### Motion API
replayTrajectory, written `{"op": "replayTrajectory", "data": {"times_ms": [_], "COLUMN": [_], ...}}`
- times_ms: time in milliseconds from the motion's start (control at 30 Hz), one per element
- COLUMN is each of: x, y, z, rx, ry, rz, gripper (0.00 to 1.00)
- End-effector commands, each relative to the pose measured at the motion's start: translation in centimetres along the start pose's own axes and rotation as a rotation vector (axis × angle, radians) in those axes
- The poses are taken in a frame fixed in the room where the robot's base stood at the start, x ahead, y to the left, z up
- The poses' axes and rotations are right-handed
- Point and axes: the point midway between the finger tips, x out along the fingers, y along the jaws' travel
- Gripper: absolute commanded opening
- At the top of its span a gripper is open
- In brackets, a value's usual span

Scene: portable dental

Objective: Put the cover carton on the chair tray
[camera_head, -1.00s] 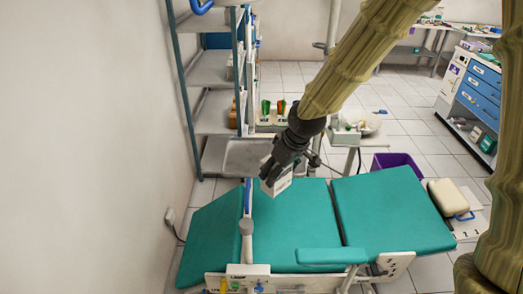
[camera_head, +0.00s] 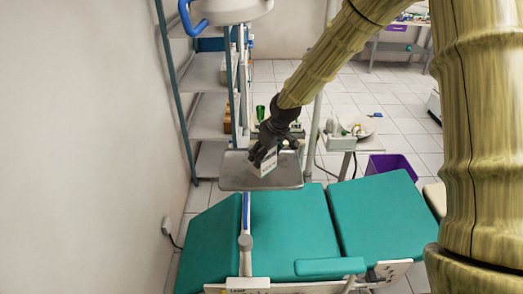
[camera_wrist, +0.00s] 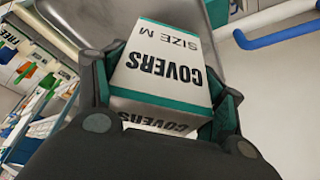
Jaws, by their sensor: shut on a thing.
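The cover carton (camera_wrist: 158,65) is white with green edges and reads "COVERS SIZE M" in the wrist view. My gripper (camera_wrist: 165,95) is shut on it, with a finger on each side. In the head view my gripper (camera_head: 264,152) holds the carton (camera_head: 269,163) in front of the grey chair tray (camera_head: 236,178), which is flat with a raised rim. The tray also shows behind the carton in the wrist view (camera_wrist: 85,15). I cannot tell whether the carton touches the tray.
The teal dental chair (camera_head: 290,220) lies below the tray, with a pole (camera_head: 245,225) in front. A shelf rack (camera_head: 207,120) stands at the left by the wall. An instrument unit (camera_head: 340,140) with a bowl is right of my gripper. A purple bin (camera_head: 390,165) is on the floor.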

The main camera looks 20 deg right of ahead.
Motion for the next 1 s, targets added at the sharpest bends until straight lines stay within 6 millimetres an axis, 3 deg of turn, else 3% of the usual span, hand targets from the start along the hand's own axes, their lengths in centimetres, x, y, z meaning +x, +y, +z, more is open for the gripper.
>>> {"op": "replayTrajectory", "data": {"times_ms": [200, 367, 1000], "x": [1.1, 1.7, 5.1], "y": [1.8, 2.5, 2.6], "z": [-2.7, -3.6, -2.5], "rx": [-0.002, -0.002, -0.003], "ry": [0.001, 0.001, 0.000], "rz": [-0.001, -0.001, 0.000], "gripper": [0.39, 0.39, 0.39]}}
